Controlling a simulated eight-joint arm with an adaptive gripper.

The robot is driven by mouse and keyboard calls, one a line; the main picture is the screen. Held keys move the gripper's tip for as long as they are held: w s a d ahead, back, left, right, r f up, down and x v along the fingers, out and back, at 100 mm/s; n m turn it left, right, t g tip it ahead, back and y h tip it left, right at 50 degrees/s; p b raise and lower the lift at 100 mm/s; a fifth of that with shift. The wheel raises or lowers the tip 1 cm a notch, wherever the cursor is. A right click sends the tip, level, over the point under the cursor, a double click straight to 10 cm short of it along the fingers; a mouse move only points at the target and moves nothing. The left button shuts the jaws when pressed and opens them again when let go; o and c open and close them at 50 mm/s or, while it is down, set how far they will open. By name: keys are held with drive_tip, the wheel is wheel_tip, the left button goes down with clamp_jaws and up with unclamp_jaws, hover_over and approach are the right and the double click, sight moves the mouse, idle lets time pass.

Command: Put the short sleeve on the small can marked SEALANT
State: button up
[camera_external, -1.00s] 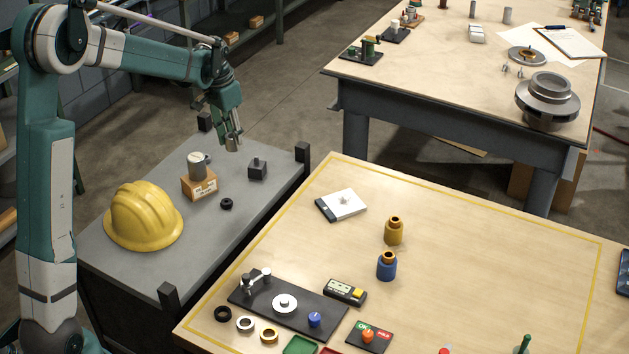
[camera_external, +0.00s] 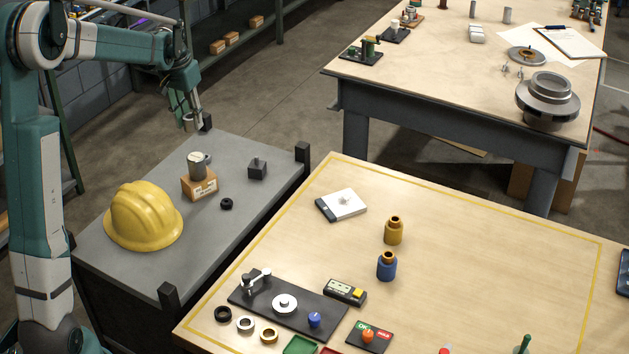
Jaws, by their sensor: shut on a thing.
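My gripper (camera_external: 191,118) is at the upper left, above the back corner of the grey bench. It is shut on a small grey metallic piece, which looks like the short sleeve (camera_external: 187,121); the fingers partly cover it. A small grey can with a pale top (camera_external: 197,168) stands on a cardboard box on the grey bench, below and apart from my gripper. I cannot read any SEALANT marking on it. A yellow bottle-like container (camera_external: 394,232) and a blue one (camera_external: 387,267) stand upright on the wooden table; no writing is readable on them.
The grey bench (camera_external: 140,235) has black corner posts. It carries a yellow hard hat (camera_external: 144,216), the cardboard box (camera_external: 200,188), a dark block (camera_external: 257,169) and a black ring (camera_external: 226,204). The wooden table's right part is mostly clear. A fixture plate (camera_external: 288,308) lies at its front left.

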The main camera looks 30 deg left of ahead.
drive_tip(key=shift+f, duration=0.1)
drive_tip(key=shift+f, duration=2.85)
drive_tip(key=shift+f, duration=2.1)
drive_tip(key=shift+f, duration=0.1)
drive_tip(key=o, duration=1.1)
drive_tip(key=shift+s+r, duration=0.3)
drive_tip(key=shift+r, duration=1.7)
drive_tip(key=shift+s+r, duration=0.3)
drive_tip(key=shift+r, duration=1.75)
drive_tip(key=shift+s+r, duration=0.3)
drive_tip(key=shift+r, duration=1.7)
